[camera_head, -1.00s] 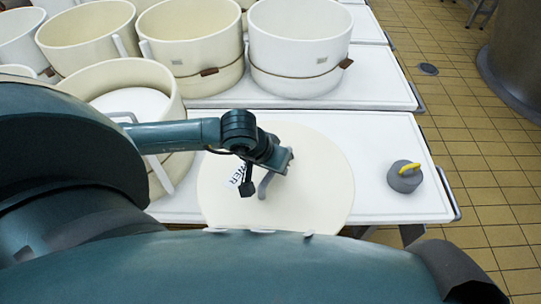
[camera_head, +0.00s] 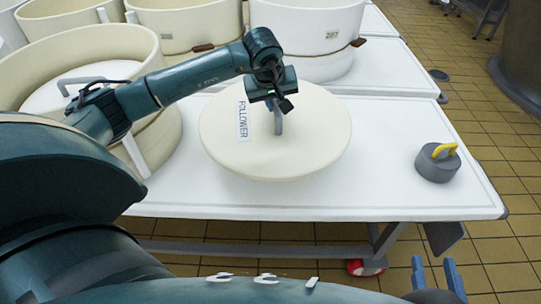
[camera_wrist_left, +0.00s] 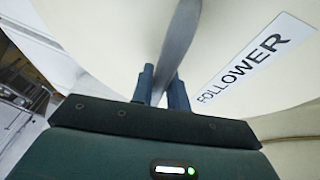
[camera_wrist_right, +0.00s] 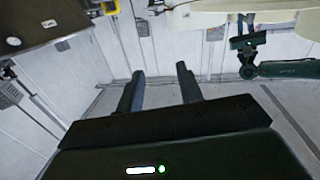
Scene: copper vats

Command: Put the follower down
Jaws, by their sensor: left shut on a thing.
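The follower (camera_head: 305,140) is a round cream disc with a grey upright handle and a FOLLOWER label, over the front white table. It looks about level; I cannot tell whether its underside touches the table. My left gripper (camera_head: 277,104) is shut on the follower's handle, above the disc's middle. In the left wrist view the handle (camera_wrist_left: 181,35) runs between the fingers (camera_wrist_left: 161,75), with the label to the right. My right gripper (camera_head: 436,270) is low at the bottom right, beyond the table's front edge. In the right wrist view its fingers (camera_wrist_right: 160,72) are apart and empty.
A grey weight with a yellow handle (camera_head: 437,163) stands on the table (camera_head: 400,200) to the right of the follower. A cream vat (camera_head: 160,130) with a white disc inside stands to the left. More vats (camera_head: 305,35) stand behind. Tiled floor is at the right.

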